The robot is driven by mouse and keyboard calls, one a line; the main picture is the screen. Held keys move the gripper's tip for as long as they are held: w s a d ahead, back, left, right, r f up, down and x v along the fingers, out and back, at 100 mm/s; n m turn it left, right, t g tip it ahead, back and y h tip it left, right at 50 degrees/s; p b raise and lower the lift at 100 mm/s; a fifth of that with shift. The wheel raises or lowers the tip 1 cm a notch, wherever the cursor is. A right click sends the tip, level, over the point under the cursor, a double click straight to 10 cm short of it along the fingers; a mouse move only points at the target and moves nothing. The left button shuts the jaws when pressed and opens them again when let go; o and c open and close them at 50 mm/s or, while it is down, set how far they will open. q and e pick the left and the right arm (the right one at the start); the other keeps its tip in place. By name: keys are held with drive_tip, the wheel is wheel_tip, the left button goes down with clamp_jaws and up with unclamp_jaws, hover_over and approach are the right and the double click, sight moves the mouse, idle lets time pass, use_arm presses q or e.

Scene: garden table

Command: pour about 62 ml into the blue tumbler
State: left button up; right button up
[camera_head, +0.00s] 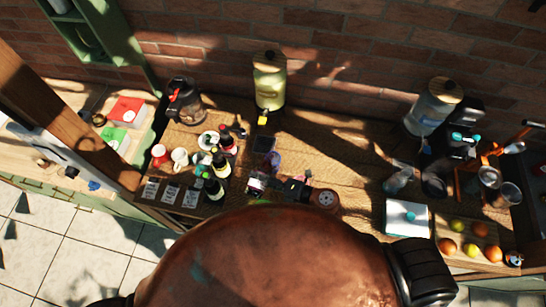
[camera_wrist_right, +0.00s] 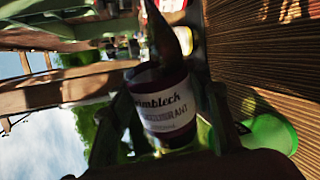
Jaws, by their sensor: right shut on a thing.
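In the right wrist view my right gripper (camera_wrist_right: 155,145) is shut on a labelled bottle (camera_wrist_right: 165,108). Its label reads "...imbleck" and "...currant", and its dark neck points away from the gripper. The bottle looks tipped well over against the table. In the head view my right gripper (camera_head: 284,187) shows small and dark at mid-table, with the bottle's pale label (camera_head: 257,183) at its left. A small violet-blue thing (camera_head: 274,160) stands just beyond; I cannot tell whether it is the blue tumbler. I cannot make out any liquid stream. My left gripper is not in view.
Several dark bottles (camera_head: 214,188) stand left of my gripper, with white cups (camera_head: 180,157) beside them. A glass coffee pot (camera_head: 185,103) and a yellow-green dispenser (camera_head: 269,82) stand behind. Oranges (camera_head: 447,246) lie at right. A green object (camera_wrist_right: 268,134) is near the gripper.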

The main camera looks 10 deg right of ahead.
drive_tip(key=shift+r+m+p, duration=0.15)
drive_tip(key=shift+m+p, duration=0.25)
drive_tip(key=shift+p, duration=0.45)
drive_tip(key=shift+s+a, duration=0.25)
drive_tip(key=shift+s+a+m+g+p, duration=0.1)
drive_tip(key=shift+s+m+g+p, duration=0.15)
drive_tip(key=shift+p, duration=0.35)
drive_tip(key=shift+s+a, duration=0.1)
drive_tip(key=shift+s, duration=0.1)
idle(1.1)
